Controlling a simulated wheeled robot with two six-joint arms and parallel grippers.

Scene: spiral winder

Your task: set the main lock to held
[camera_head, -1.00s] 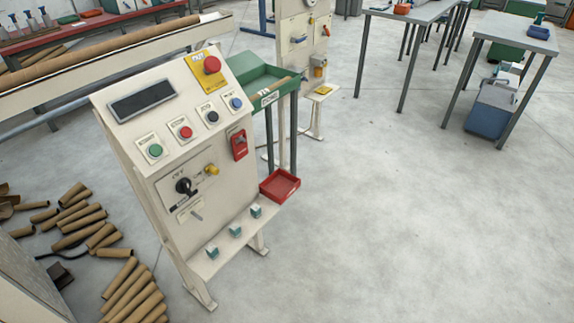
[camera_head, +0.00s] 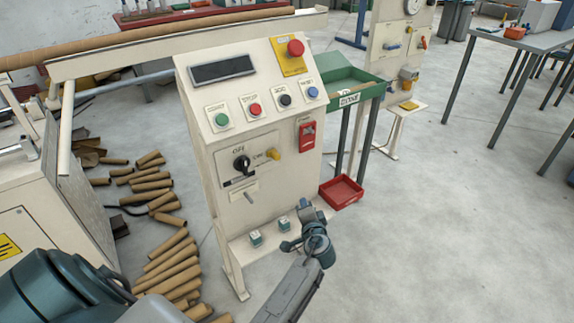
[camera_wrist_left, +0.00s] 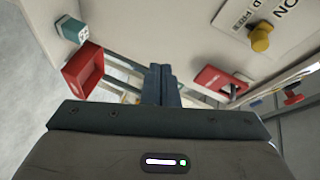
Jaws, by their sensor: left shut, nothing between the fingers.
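The cream control cabinet (camera_head: 285,190) stands in the middle of the head view. On its front plate are a black rotary switch (camera_head: 242,163) under an OFF label and a yellow knob (camera_head: 274,154) to its right. The yellow knob also shows at the upper right of the left wrist view (camera_wrist_left: 260,38), beside partly readable lettering. I cannot tell which part is the main lock or its setting. My left gripper (camera_head: 305,207) is shut and empty, in front of the cabinet's lower right, below and right of the knob. In the wrist view its fingers (camera_wrist_left: 161,82) are together.
A red lockout box (camera_head: 307,136) hangs at the cabinet's right. Small teal blocks (camera_head: 256,239) stand on the low shelf. A red tray (camera_head: 342,191) lies right of the cabinet. Cardboard tubes (camera_head: 165,260) cover the floor at left. The floor at right is open.

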